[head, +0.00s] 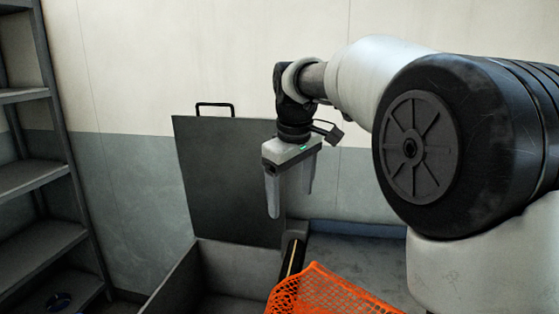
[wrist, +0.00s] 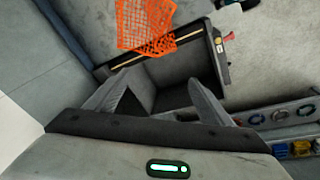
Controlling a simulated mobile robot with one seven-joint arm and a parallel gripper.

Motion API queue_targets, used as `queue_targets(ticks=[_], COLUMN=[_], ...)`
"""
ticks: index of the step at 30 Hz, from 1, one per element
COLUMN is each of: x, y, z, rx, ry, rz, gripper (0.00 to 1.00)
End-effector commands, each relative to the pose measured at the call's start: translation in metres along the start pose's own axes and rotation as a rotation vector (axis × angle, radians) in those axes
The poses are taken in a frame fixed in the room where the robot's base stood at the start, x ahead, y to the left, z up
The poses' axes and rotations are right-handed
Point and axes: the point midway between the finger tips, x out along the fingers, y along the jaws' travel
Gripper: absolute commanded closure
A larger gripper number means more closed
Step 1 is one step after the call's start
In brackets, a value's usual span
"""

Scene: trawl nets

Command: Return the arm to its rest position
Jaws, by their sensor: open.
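My gripper (head: 290,202) hangs from my bent arm in the upper middle of the head view, its two grey fingers pointing down and apart. It is open, with nothing between the fingers. It is in front of the raised lid (head: 225,180) of a dark grey chest (head: 172,280). In the wrist view the open fingers (wrist: 155,92) frame part of the chest (wrist: 185,68), whose inside looks empty where it shows. My upper arm covers the right side of the head view.
Orange netting (head: 325,295) lies by the chest's right side; it also shows in the wrist view (wrist: 146,24). A metal shelf unit (head: 35,178) stands at the left. In the wrist view, shelves (wrist: 285,112) with coils and small coloured items are at lower right. A wall (head: 130,70) is behind.

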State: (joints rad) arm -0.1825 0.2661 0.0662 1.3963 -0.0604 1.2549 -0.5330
Motion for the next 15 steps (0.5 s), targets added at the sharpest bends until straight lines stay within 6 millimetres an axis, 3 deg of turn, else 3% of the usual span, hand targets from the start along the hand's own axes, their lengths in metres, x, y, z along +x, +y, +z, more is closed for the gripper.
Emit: queue_targets(ticks=[1, 6, 10, 15], x=[-0.019, -0.052, -0.065, -0.066], y=[-0.003, -0.019, -0.037, -0.068], z=[0.021, 0.086, 0.137, 0.202], rx=[0.051, 0.230, 0.368, 0.550], ry=[0.015, 0.064, 0.104, 0.163], rz=[0.015, 0.054, 0.079, 0.103], gripper=[0.25, 0.25, 0.25, 0.25])
